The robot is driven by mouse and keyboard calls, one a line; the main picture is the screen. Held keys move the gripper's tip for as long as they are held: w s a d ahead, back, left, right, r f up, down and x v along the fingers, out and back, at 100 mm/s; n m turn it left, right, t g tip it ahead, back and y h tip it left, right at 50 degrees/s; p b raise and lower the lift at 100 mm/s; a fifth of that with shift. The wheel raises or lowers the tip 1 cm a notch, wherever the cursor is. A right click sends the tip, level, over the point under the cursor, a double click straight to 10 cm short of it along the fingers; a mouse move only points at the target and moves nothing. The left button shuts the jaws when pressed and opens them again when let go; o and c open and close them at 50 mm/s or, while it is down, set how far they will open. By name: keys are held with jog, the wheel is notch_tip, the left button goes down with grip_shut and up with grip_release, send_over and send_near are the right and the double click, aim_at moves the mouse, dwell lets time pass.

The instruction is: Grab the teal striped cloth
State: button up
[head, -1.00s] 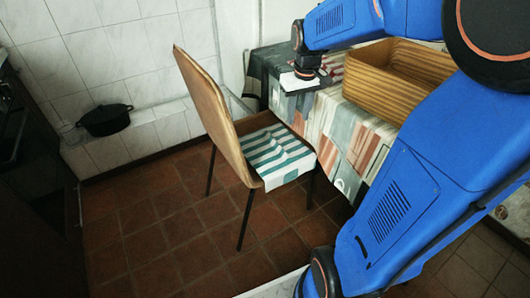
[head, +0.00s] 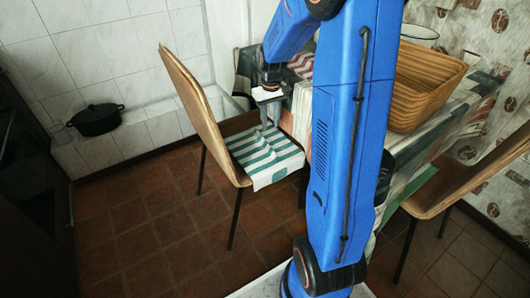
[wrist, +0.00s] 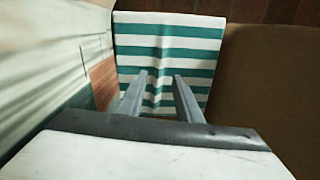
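The teal and white striped cloth (head: 264,155) lies over the seat of a wooden chair, with its front edge hanging over the seat edge. In the wrist view the cloth (wrist: 168,45) spreads ahead of my gripper, with a small ridge down its middle. My gripper (head: 270,127) points down above the back part of the cloth, close to the table side. In the wrist view its two fingers (wrist: 161,76) are apart with nothing visible held between them. I cannot tell whether the fingertips touch the cloth.
The chair back (head: 200,110) rises left of the cloth. The table's patterned tablecloth (wrist: 55,60) hangs close beside my gripper. A wooden basket (head: 425,88) stands on the table. A second chair (head: 470,175) is at right. A black pot (head: 97,119) sits on the tiled ledge.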

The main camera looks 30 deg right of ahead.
aim_at(270, 146)
notch_tip(270, 146, down, 12)
jog(key=shift+a+r, duration=0.1)
jog(key=shift+r, duration=0.1)
dwell(0.4)
jog(key=shift+c, duration=0.3)
grip_shut()
